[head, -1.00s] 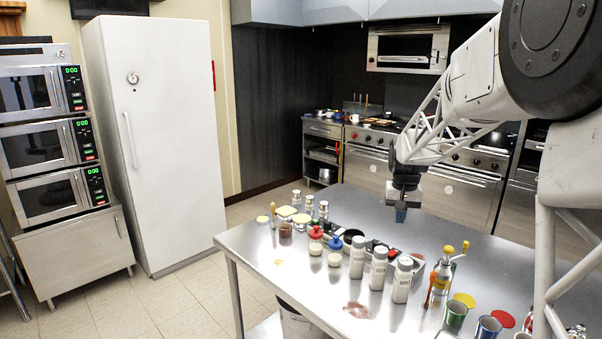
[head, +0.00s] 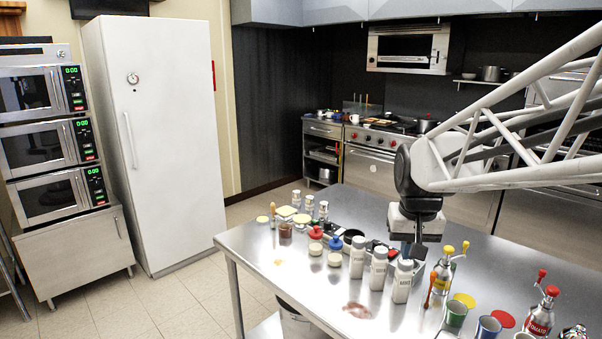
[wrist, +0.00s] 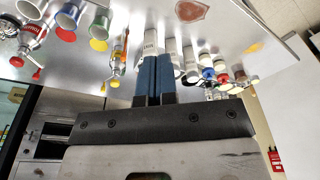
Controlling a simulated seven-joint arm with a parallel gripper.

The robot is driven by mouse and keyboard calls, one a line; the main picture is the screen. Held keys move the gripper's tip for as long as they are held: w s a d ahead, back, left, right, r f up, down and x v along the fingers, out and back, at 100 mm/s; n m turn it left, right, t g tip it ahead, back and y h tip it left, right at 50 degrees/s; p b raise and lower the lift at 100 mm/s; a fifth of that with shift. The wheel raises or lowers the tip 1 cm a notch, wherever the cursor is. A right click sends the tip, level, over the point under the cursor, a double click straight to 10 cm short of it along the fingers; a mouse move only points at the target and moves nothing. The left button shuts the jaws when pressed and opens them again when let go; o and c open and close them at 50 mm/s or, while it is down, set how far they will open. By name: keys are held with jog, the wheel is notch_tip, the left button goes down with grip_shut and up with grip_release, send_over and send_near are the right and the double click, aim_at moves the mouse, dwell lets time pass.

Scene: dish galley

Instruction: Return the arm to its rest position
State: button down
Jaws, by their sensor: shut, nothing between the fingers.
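My gripper (head: 413,250) hangs over the steel table (head: 255,240), fingers pointing down, just behind the right-hand white bottle in the head view. In the wrist view my gripper's two blue fingers (wrist: 154,78) are together with nothing between them. In the head view its fingertips are partly hidden by the bottle. My arm reaches in from the right edge of the head view.
White bottles (head: 378,269), a yellow-topped dispenser (head: 443,273), a red-topped dispenser (head: 540,312) and cups (head: 456,314) stand on the table near my gripper. Small jars (head: 316,244) stand to the left. Ovens (head: 370,170) line the back wall.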

jog(key=s+a+f, duration=0.1)
jog(key=s+f, duration=0.1)
jog(key=s, duration=0.8)
jog(key=s+a+f+n+t, duration=0.1)
jog(key=s+a+f, duration=0.1)
jog(key=s, duration=0.8)
jog(key=shift+s+f, duration=0.25)
jog(key=shift+s, duration=0.15)
